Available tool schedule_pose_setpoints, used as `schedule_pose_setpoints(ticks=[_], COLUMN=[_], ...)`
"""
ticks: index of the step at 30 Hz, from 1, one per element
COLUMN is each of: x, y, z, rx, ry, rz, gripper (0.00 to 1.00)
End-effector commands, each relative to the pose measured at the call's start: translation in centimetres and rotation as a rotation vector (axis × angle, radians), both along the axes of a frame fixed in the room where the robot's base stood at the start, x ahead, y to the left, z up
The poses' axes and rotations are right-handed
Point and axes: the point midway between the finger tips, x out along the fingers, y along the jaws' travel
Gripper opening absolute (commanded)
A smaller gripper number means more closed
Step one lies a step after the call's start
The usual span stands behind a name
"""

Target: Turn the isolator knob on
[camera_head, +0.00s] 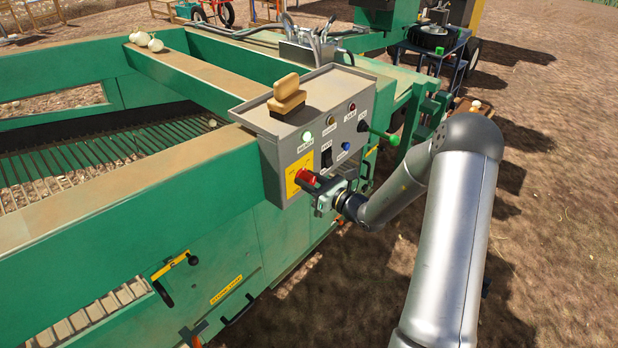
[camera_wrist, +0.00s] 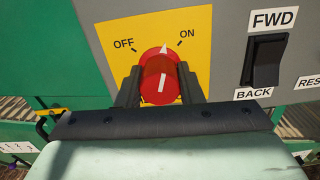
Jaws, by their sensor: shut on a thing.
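The isolator knob (camera_wrist: 160,80) is red and sits on a yellow plate (camera_wrist: 198,62) marked OFF at upper left and ON at upper right. Its white line points nearly straight up, leaning slightly right, between the two labels. My gripper (camera_wrist: 160,88) has one dark finger on each side of the knob and is shut on it. In the head view, the red knob (camera_head: 306,177) shows at the lower left of the grey control box (camera_head: 278,143), with my gripper (camera_head: 312,183) at it. The knob's sides are partly hidden by the fingers.
A black FWD/BACK rocker switch (camera_wrist: 265,60) is close to the right of the knob. Several lamps and a green-knobbed lever (camera_head: 393,140) are on the same box. Green machine frame (camera_head: 215,215) extends left; open soil lies right.

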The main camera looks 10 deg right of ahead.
Motion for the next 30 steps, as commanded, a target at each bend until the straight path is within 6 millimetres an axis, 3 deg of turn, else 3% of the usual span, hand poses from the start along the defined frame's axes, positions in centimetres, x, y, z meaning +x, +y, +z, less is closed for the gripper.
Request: schedule_pose_setpoints(ticks=[15,30], x=[-0.11,-0.12], y=[-0.05,-0.01], z=[0.00,-0.16], rx=[0.302,0.378], ry=[0.234,0.293], rz=[-0.002,-0.001], gripper=[0.11,0.11])
